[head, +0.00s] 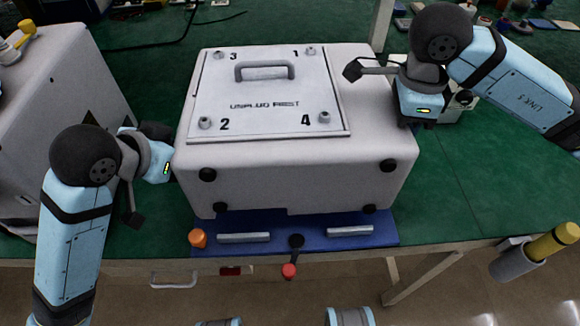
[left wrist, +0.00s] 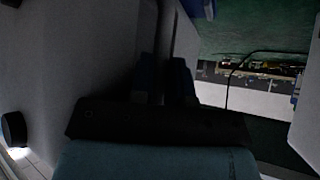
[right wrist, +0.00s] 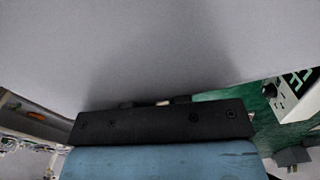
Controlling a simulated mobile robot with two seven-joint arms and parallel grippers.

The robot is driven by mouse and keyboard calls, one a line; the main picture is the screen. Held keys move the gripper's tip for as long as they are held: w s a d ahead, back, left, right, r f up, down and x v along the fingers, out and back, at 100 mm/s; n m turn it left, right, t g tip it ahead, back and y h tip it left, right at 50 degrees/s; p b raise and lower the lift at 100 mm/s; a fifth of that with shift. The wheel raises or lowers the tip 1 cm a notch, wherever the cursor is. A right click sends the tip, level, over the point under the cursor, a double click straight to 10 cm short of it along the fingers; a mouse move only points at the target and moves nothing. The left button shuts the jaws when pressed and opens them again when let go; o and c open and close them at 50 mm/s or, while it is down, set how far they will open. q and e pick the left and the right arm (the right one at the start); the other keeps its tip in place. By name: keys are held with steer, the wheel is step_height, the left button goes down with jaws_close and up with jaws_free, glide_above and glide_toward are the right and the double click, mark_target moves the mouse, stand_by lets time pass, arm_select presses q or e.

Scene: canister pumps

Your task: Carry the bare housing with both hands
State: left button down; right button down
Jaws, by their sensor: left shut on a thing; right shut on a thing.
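The bare housing (head: 290,165) is a large pale box in the middle of the head view. Its top panel has a grey handle, numbers 1 to 4 beside round knobs, and black lettering; dark round feet show on its front face. My left gripper (head: 158,150) is at its left side and my right gripper (head: 418,112) at its right side, both shut on it. The left fingers (left wrist: 164,78) show dimly in the left wrist view. The housing (right wrist: 150,50) fills the top of the right wrist view, where the fingers are mostly hidden. I cannot tell whether its underside touches anything.
A blue mat (head: 300,240) lies in front and partly under the housing in the picture, with grey bars, an orange knob (head: 197,238) and a red-tipped lever. Another pale machine (head: 55,120) stands at left. A small pale device (head: 455,105) is behind my right gripper. Green table (head: 470,200) is clear at right.

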mark_target(179, 133)
arm_select(q)
steer(key=shift+d+f, duration=0.1)
arm_select(e)
steer(key=shift+a+f, duration=0.1)
